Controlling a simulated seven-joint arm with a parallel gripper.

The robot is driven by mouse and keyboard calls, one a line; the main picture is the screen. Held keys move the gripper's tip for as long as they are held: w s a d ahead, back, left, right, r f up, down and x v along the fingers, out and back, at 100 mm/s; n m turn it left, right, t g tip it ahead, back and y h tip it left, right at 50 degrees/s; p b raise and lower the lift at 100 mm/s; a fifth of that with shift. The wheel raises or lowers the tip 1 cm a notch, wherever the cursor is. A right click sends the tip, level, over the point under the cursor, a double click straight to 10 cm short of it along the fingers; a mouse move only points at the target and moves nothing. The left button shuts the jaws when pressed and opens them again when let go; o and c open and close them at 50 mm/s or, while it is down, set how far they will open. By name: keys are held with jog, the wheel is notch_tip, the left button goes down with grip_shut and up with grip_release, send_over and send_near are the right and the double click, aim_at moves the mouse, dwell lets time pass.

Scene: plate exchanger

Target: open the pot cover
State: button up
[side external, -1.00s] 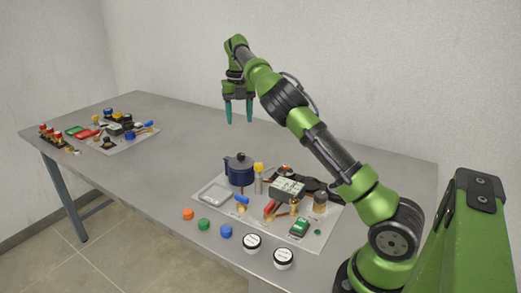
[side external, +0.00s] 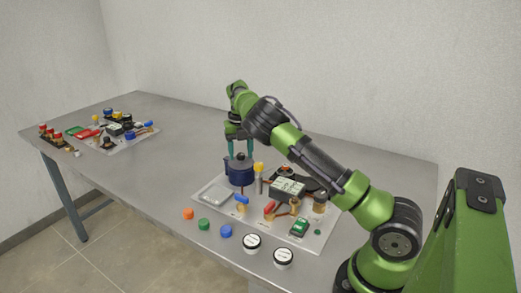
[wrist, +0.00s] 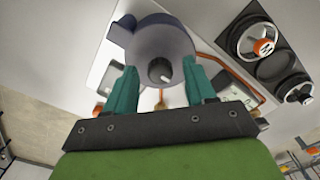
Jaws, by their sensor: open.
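The dark blue pot (side external: 240,177) stands on the white board with its cover (side external: 240,162) on it. In the wrist view the cover (wrist: 170,50) shows as a grey-blue disc, and its round knob (wrist: 160,71) lies between my fingers. My gripper (side external: 239,154) is open, pointing straight down just above the pot. In the wrist view its two teal fingers (wrist: 160,80) are on either side of the knob, apart from it as far as I can see. The exact height of the fingertips against the knob is hard to tell.
Coloured caps (side external: 204,224) and white jars (side external: 252,242) lie along the front. Open table is behind the pot.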

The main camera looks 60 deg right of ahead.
grip_shut()
jog(key=shift+d, duration=0.1)
dwell(0.3)
jog(key=d+n, duration=0.1)
jog(key=n, duration=0.1)
jog(key=d+n, duration=0.1)
jog(key=n, duration=0.1)
jog(key=shift+w, duration=0.2)
jog(key=n, duration=0.2)
jog(key=w+d+n, duration=0.1)
jog(key=shift+d+n, duration=0.3)
jog(key=shift+n, duration=0.1)
jog(key=shift+w+d+n, duration=0.3)
jog(key=shift+w+n, duration=0.25)
jog(key=shift+n, duration=0.75)
jog(key=shift+w+d+n, duration=0.35)
jog(key=shift+w+n, duration=0.15)
jog(key=shift+n, duration=0.8)
jog(key=shift+w+d+n, duration=0.3)
jog(key=shift+w+n, duration=0.25)
jog(key=shift+n, duration=0.75)
